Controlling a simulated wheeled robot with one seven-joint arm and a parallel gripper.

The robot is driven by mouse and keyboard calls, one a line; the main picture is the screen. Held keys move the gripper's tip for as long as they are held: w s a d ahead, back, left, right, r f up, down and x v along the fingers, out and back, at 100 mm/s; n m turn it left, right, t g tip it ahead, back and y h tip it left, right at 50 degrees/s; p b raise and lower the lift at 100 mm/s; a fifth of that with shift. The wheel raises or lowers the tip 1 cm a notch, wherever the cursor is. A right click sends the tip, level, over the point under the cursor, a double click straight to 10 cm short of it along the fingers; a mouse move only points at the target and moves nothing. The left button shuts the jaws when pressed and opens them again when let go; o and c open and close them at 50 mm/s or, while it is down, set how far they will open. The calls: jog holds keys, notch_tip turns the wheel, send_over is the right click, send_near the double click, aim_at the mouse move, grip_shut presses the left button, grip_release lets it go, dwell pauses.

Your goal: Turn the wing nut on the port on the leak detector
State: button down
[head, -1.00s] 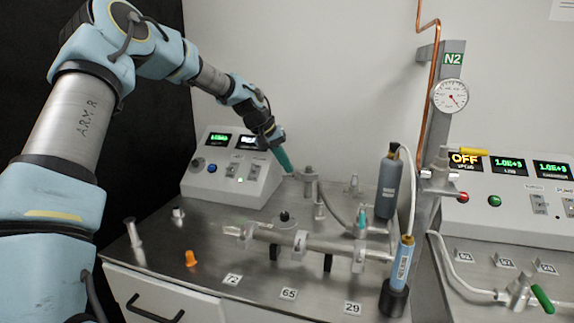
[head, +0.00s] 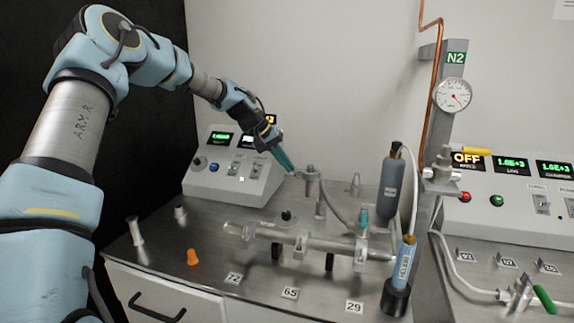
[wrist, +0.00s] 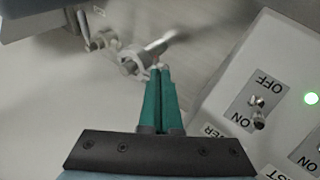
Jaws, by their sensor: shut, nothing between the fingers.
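My gripper (head: 291,170) has green fingers pressed together with nothing between them. Its tips are at the left side of the metal port fitting (head: 312,182), which stands on the bench right of the leak detector box (head: 232,182). In the wrist view the closed fingertips (wrist: 161,70) are close beside the clamped port (wrist: 134,62), at its right edge. Whether they touch it cannot be told. The wing nut is too small and blurred to make out clearly; a small metal piece shows at the fingertips.
The box's switch panel (wrist: 256,108) lies close right of the fingers in the wrist view. A horizontal pipe assembly (head: 335,245) sits in front, near an orange cap (head: 193,257). A grey cylinder (head: 391,190) and a post (head: 428,215) stand to the right.

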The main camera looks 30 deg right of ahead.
jog(key=shift+w+a+f+b, duration=0.35)
jog(key=shift+w+a+f, duration=0.05)
jog(key=shift+f, duration=0.1)
dwell(3.2)
